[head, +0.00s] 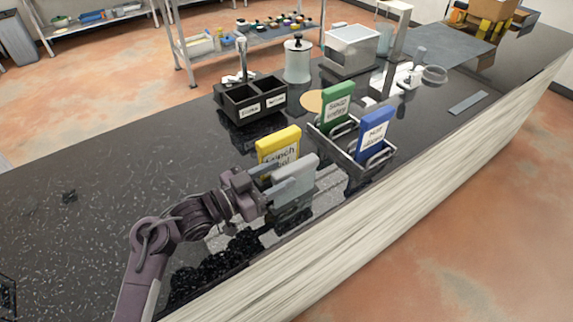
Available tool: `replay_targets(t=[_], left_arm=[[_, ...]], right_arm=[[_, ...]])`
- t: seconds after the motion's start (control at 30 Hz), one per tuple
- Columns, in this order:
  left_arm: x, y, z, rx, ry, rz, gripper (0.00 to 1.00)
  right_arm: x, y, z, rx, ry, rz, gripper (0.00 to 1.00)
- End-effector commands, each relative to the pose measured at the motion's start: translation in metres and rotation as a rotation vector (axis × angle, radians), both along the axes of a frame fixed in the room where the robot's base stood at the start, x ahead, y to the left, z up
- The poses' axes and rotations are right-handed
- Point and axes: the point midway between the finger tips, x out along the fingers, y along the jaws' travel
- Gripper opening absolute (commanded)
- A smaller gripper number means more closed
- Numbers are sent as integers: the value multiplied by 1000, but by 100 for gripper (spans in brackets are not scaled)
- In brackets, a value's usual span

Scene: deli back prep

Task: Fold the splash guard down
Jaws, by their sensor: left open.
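A plain light-grey panel (304,172), which looks like the splash guard, stands raised near the front edge of the counter. It carries no label. My left gripper (281,178) is open at the left side of this panel, with its fingers pointing right. The fingers overlap the panel in the picture, and I cannot tell whether they touch it. The panel's lower part and hinge are partly hidden by the gripper. My right gripper is not in view.
A yellow labelled panel (278,143) stands just behind the gripper. Green (338,104) and blue (375,133) labelled panels stand to the right. A black two-part box (252,100) and a white canister (298,60) stand farther back. The counter's left side (110,195) is mostly clear.

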Motion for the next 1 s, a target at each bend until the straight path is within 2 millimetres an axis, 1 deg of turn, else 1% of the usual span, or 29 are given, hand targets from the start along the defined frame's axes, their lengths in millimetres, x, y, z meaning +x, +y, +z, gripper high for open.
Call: replay_targets(t=[0.03,0.2,0.33,0.57,0.9,0.93,1.0], left_arm=[[5,-8,3,-2,1,-2,47],[16,-22,2,0,0,0,47],[19,-27,0,1,1,0,47],[19,-27,0,2,1,0,47],[19,-27,0,2,1,0,3],[19,-27,0,2,1,0,0],[19,-27,0,2,1,0,0]], right_arm=[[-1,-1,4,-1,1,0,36],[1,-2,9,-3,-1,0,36],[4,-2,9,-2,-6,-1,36],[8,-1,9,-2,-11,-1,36],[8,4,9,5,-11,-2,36],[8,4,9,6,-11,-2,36],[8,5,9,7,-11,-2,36]])
